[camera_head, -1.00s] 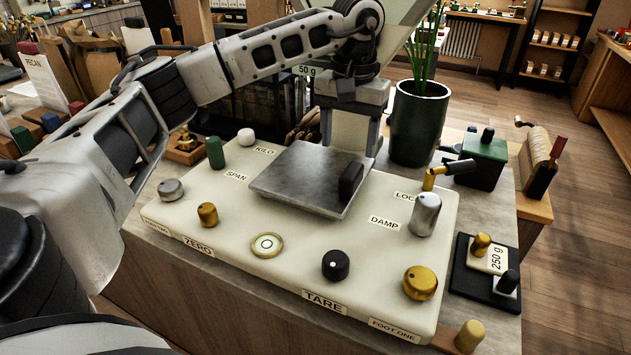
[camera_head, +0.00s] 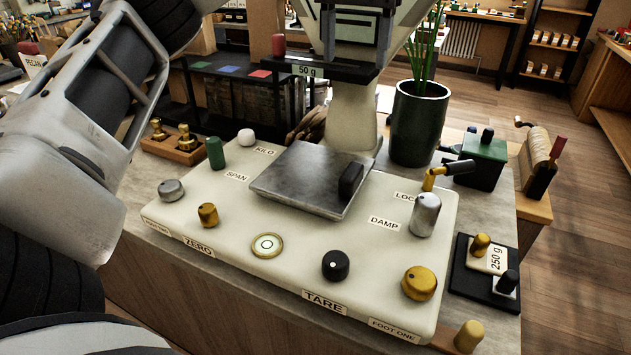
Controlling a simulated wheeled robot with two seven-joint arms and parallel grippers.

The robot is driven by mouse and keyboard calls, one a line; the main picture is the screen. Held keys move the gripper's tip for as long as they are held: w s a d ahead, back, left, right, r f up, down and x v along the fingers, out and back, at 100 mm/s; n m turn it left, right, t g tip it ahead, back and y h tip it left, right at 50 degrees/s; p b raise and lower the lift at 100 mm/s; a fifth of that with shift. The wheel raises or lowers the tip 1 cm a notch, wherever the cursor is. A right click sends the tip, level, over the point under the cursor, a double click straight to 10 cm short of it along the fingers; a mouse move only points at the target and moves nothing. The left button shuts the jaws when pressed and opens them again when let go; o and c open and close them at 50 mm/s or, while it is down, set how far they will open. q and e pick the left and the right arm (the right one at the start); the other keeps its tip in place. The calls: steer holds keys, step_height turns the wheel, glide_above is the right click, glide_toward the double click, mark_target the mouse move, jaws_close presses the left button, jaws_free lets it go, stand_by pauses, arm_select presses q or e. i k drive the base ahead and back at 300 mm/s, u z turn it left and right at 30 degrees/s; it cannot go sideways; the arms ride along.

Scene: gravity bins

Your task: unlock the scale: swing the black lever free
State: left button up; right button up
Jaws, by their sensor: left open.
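The cream scale (camera_head: 305,270) stands on the grey counter with its metal pan (camera_head: 300,178) on top. A lever with a black handle (camera_head: 459,167) on a brass pivot (camera_head: 430,180) sits at the scale's back right corner, by a partly hidden label starting "LOC". Its handle points right, toward the green box. My left arm comes in from the left and leaves through the top edge.
A silver DAMP knob (camera_head: 425,214) stands just in front of the lever. A green box (camera_head: 483,164) is close behind it, and a potted plant (camera_head: 417,125) stands to its left. A black block (camera_head: 351,180) is on the pan. Black TARE (camera_head: 335,265) and brass (camera_head: 419,283) knobs line the front.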

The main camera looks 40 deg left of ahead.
mark_target(451, 168)
steer(key=k, duration=1)
